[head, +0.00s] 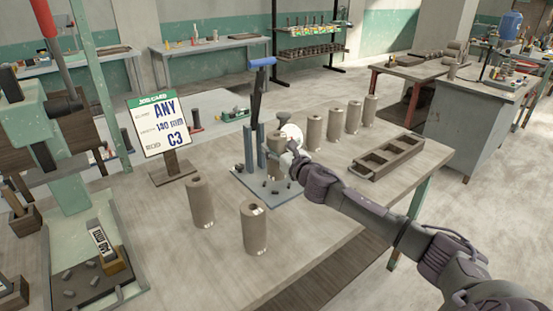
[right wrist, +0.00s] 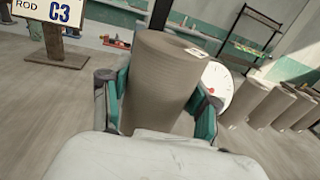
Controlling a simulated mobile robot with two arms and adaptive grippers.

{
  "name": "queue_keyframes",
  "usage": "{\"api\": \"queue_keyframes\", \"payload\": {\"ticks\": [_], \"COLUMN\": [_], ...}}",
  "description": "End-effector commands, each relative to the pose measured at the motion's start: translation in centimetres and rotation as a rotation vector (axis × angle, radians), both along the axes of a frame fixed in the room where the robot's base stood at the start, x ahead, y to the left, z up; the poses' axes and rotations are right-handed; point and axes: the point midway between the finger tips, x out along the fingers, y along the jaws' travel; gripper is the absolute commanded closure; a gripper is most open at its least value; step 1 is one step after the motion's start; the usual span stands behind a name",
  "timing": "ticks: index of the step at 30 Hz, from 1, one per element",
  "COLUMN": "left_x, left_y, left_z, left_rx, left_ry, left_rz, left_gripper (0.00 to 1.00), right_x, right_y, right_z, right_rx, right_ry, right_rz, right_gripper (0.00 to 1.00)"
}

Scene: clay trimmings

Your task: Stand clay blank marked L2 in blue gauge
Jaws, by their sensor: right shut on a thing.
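My right gripper (head: 285,155) is shut around the side of a brown cylindrical clay blank (head: 274,142), which also shows upright between the fingers in the right wrist view (right wrist: 158,80). A pale label sits on its top rim, too small to read. In the head view the blank is at the blue gauge (head: 248,180), in front of its post and white dial (head: 291,134). I cannot tell whether the blank touches the gauge's base plate. The dial also shows right of the blank in the right wrist view (right wrist: 218,80). My left gripper is not in view.
Two blanks with pale labels stand at the front, one left (head: 200,203) and one nearer (head: 254,228). Several more stand in a row (head: 314,133) behind the gauge. A wooden tray (head: 410,148) lies right. A job card (head: 157,124) and green machine (head: 68,180) stand left.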

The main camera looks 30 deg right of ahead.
Motion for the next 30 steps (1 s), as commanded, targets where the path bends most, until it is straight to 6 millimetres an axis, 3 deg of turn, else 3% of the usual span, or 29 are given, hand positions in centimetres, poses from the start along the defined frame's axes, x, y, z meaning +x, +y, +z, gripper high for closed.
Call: {"api": "queue_keyframes", "payload": {"ticks": [9, 20, 21, 25, 30], "left_x": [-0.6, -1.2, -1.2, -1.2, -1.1], "left_y": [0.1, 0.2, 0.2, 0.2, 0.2], "left_z": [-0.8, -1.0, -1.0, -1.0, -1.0], "left_rx": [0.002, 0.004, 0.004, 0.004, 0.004], "left_ry": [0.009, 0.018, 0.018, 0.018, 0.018], "left_rz": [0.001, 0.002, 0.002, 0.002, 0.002], "left_gripper": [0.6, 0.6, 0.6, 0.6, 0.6], "right_x": [0.1, 0.1, 0.1, 0.1, 0.1], "right_y": [0.0, 0.0, 0.0, 0.0, 0.0], "right_z": [-3.6, -4.0, -4.2, -4.2, -4.2], "right_rx": [0.003, 0.0, 0.0, 0.0, 0.0], "right_ry": [-0.002, -0.003, 0.001, 0.001, 0.001], "right_rz": [-0.001, 0.0, -0.001, -0.001, -0.001], "right_gripper": [1.0, 1.0, 0.36, 0.15, 0.15]}}
